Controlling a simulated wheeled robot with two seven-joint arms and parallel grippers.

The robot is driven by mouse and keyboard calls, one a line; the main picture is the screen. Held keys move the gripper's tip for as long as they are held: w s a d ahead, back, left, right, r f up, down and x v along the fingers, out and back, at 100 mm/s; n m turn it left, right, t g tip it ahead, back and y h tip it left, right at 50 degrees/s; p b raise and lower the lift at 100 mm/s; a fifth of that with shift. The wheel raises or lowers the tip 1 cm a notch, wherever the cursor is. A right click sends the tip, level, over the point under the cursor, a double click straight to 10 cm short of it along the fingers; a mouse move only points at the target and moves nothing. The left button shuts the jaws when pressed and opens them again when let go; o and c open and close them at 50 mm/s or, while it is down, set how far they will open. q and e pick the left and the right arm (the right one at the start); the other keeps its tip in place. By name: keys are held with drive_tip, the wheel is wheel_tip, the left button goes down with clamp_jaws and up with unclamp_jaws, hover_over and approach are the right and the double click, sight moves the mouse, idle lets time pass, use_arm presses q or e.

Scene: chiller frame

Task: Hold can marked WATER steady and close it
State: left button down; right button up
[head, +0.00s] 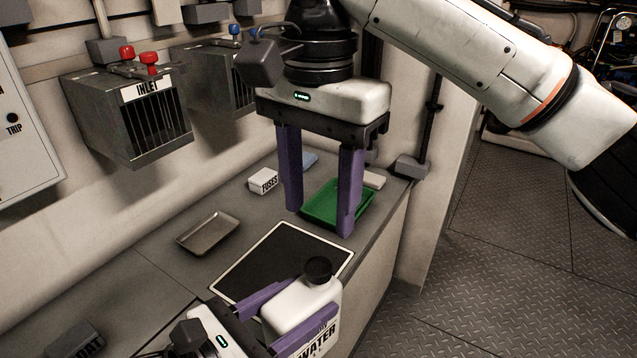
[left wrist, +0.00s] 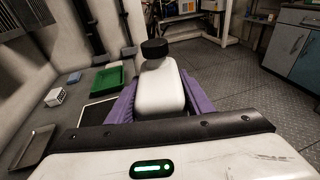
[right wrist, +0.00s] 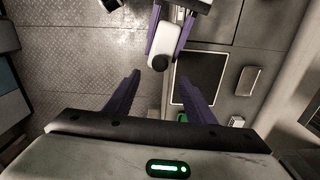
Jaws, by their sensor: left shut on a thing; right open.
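The white can marked WATER (head: 303,308) stands upright between the purple fingers of my left gripper (head: 275,318), which is shut on its sides. It also shows in the left wrist view (left wrist: 158,92). A black cap (head: 318,269) sits on the can's neck; whether it is tight cannot be told. My right gripper (head: 318,215) is open and empty, fingers pointing down, above and behind the can over the green tray. In the right wrist view, the can (right wrist: 164,42) and its cap (right wrist: 160,63) lie beyond the open fingers (right wrist: 158,95).
A black mat with a white border (head: 280,262) lies on the counter behind the can. A metal tray (head: 208,234), a FUSES box (head: 263,181) and a green tray (head: 322,205) are farther back. The counter edge drops to the floor at right.

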wheel_tip(320, 180, up, 2)
drive_tip(key=shift+r, duration=0.1)
idle(0.6)
